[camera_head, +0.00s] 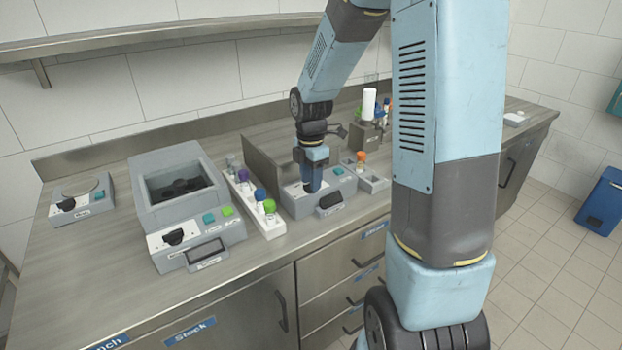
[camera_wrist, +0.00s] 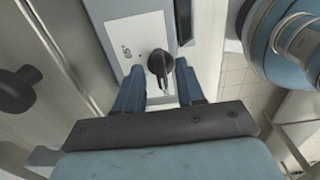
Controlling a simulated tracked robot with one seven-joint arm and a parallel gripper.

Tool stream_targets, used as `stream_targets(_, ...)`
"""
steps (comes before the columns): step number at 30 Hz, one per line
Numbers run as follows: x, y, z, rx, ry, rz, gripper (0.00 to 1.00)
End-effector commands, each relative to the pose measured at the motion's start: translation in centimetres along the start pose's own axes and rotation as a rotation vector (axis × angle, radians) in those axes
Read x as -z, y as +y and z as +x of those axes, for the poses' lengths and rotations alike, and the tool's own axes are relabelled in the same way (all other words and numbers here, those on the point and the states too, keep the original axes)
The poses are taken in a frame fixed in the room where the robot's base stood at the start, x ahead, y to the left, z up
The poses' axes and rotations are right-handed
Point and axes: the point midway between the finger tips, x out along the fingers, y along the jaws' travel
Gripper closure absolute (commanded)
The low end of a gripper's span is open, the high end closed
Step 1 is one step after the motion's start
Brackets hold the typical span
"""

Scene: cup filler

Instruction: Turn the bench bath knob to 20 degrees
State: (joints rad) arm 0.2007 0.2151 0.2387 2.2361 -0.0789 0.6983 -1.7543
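My gripper (camera_head: 311,186) points down over the front panel of a low grey device (camera_head: 350,189) on the bench. In the wrist view, the two blue fingers of my gripper (camera_wrist: 160,72) stand apart, with a gap on each side of a black knob (camera_wrist: 159,62). The knob lies between or just beyond the fingertips; its exact depth cannot be told. It sits on a white plate (camera_wrist: 138,32) with a small printed mark that I cannot read surely. I cannot read which device is labelled bench bath.
A larger grey device (camera_head: 163,215) with an open well and its own black knob (camera_head: 173,237) stands left. A smaller device (camera_head: 82,199) is farther left. A white rack (camera_head: 258,212) of coloured-cap tubes stands close to my gripper's left. A shelf (camera_head: 150,36) runs above.

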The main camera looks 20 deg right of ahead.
Motion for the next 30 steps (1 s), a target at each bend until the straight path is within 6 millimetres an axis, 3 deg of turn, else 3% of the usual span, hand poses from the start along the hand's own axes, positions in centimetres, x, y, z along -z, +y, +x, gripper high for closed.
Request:
stream_targets(18, 0.0, 0.1, -10.7, -0.004, -0.002, 0.0, 0.62)
stream_targets(24, 0.0, 0.1, -12.8, -0.003, -0.001, 0.001, 0.62)
stream_targets(30, 0.0, 0.1, -13.4, -0.001, 0.0, 0.0, 0.62)
